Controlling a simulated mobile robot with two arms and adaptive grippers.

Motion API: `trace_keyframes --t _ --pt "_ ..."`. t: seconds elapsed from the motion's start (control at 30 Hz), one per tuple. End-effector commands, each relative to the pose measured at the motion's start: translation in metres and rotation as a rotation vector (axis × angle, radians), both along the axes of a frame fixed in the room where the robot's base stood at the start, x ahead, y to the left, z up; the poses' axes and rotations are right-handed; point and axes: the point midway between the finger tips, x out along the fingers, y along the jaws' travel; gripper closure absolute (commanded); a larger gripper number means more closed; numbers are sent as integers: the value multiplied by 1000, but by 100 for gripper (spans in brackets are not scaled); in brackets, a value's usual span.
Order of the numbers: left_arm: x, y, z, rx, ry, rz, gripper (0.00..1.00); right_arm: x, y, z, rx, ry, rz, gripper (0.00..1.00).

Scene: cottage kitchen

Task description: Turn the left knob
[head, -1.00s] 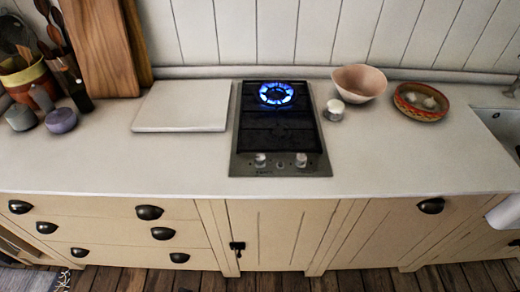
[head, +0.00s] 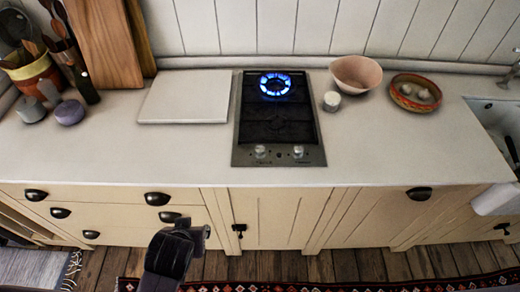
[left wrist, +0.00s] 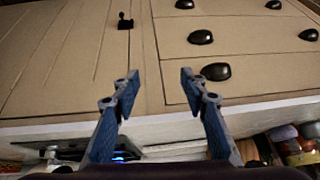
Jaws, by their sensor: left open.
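A two-burner gas hob (head: 278,120) is set in the counter, with blue flame on its back burner (head: 274,84). Its left knob (head: 260,152) and right knob (head: 298,152) are pale and sit on the steel front strip. My left gripper (head: 203,233) is low in front of the drawers, below and left of the knobs, touching nothing that I can see. In the left wrist view its two fingers (left wrist: 158,90) are spread and empty, with the cabinet front behind them. My right gripper is out of view.
The counter edge and cabinet front (head: 280,215) lie between my left gripper and the hob top. A white board (head: 185,97) lies left of the hob. A small white jar (head: 332,101), a pink bowl (head: 357,74) and a patterned bowl (head: 415,92) stand to its right.

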Motion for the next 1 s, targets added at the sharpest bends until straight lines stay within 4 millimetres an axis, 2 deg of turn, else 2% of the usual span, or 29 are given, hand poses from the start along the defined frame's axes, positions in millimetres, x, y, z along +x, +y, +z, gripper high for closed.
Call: trace_keyframes --t 0.17,0.27,0.4,0.5,0.6,0.77,1.0 --pt "56 -32 3 10 -166 49 60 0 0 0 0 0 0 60" --pt "93 -63 13 7 -293 52 60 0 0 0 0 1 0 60" --pt "139 -119 38 -18 -482 8 60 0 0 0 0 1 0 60" --pt "157 -154 53 -43 -578 -35 60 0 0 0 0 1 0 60" --pt "166 -176 64 -59 -637 -68 60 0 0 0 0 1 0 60" --pt "176 -185 66 -65 -660 -83 60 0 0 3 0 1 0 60" --pt "204 -184 56 -64 -659 -82 60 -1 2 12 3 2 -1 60"
